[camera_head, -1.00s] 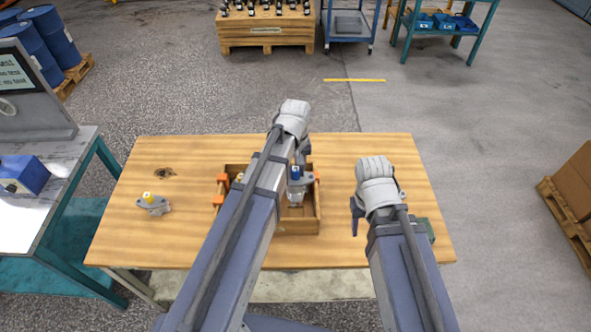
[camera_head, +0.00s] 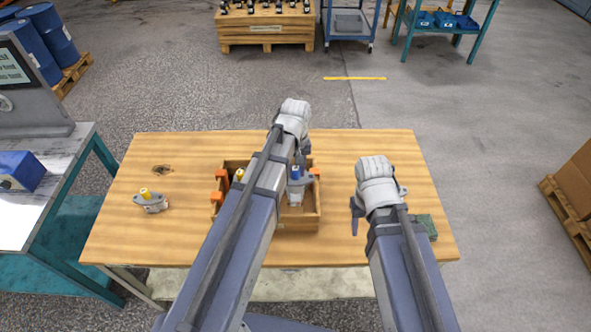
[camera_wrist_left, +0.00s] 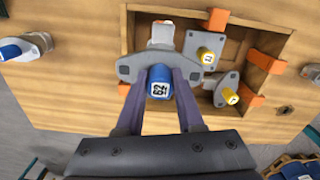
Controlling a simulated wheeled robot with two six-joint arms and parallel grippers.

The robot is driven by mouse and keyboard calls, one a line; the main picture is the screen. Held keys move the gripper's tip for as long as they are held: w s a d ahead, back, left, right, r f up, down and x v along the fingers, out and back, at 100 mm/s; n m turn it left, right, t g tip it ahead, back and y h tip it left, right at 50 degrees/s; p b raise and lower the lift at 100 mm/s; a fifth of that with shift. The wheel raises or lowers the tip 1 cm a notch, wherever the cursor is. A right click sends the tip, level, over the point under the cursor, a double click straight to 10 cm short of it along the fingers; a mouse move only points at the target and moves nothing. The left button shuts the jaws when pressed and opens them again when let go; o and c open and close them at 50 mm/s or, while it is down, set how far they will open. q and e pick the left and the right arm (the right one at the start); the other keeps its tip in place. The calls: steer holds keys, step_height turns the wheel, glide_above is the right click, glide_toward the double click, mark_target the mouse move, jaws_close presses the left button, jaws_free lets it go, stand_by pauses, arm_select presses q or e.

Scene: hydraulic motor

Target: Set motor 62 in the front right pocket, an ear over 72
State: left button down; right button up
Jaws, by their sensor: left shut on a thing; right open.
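My left gripper (camera_wrist_left: 158,108) is shut on the blue-capped motor (camera_wrist_left: 159,83), whose label seems to read 62. In the head view this motor (camera_head: 296,184) is over the right part of the wooden crate (camera_head: 300,224); its depth there is unclear. Two yellow-capped motors, one (camera_wrist_left: 206,55) and another (camera_wrist_left: 231,94), sit in the crate; their numbers are hard to read. One ear of the held motor is close to the first yellow-capped motor; I cannot tell whether it overlaps. My right gripper (camera_head: 356,215) is open, right of the crate.
Orange clamps (camera_head: 221,180) line the crate's sides. Another yellow-capped motor (camera_head: 150,201) stands at the table's left. Another blue-capped motor (camera_wrist_left: 24,47) is outside the crate in the wrist view. A green block (camera_head: 427,226) lies at the table's right. The table's front is clear.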

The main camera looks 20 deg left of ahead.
mark_target(295, 191)
arm_select(q)
steer(key=shift+f+b, duration=4.55)
steer(key=shift+f, duration=0.25)
steer(key=shift+f+b, duration=0.6)
steer(key=shift+c, duration=2.2)
jaws_free()
steer(key=shift+r, duration=0.15)
step_height(295, 191, up, 8)
steer(key=p, duration=0.8)
